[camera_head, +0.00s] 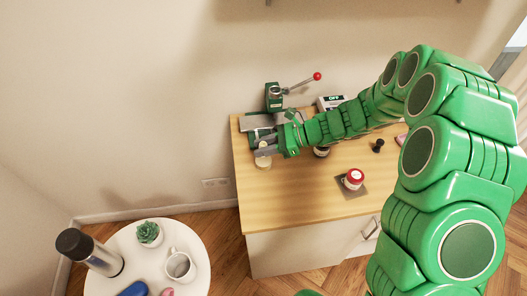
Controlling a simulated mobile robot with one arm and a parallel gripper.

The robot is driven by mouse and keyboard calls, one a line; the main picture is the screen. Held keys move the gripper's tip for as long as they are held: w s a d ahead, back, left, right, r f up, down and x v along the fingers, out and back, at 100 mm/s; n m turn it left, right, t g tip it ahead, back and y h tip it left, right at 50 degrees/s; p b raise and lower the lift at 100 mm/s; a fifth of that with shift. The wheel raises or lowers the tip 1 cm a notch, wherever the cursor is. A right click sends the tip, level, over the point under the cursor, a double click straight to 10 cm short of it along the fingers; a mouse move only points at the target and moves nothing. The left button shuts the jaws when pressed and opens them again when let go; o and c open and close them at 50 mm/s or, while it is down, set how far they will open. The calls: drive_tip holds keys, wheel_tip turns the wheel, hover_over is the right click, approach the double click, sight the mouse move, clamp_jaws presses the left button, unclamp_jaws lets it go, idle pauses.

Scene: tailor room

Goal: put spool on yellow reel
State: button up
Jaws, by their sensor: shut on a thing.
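My green gripper (266,141) is at the left end of the wooden cabinet top, with its grey fingers pointing left. It is shut on a small pale spool (263,161) at the fingertips, near the left edge. The view is too small to tell whether the spool touches anything below it, or to separate it from a yellow reel. A red-topped spool or reel with a white band (354,178) stands upright on a dark square mat (350,188), to the right and nearer the front.
A green press with a red-knobbed lever (274,97) stands behind my gripper. A white box (331,102), a dark-sided item (321,152) and a small black item (378,146) are near my arm. A round white table (122,251) holds a bottle, plant and mug.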

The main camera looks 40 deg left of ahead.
drive_tip(key=shift+f, duration=1.25)
drive_tip(key=o, duration=1)
drive_tip(key=shift+f, duration=0.15)
drive_tip(key=shift+w+d+r, duration=0.1)
drive_tip(key=shift+d+r, duration=0.05)
drive_tip(key=shift+r, duration=0.1)
drive_tip(key=v, duration=1.1)
drive_tip(key=shift+w+d+r, duration=0.1)
drive_tip(key=shift+w+d, duration=0.05)
drive_tip(key=shift+d, duration=0.05)
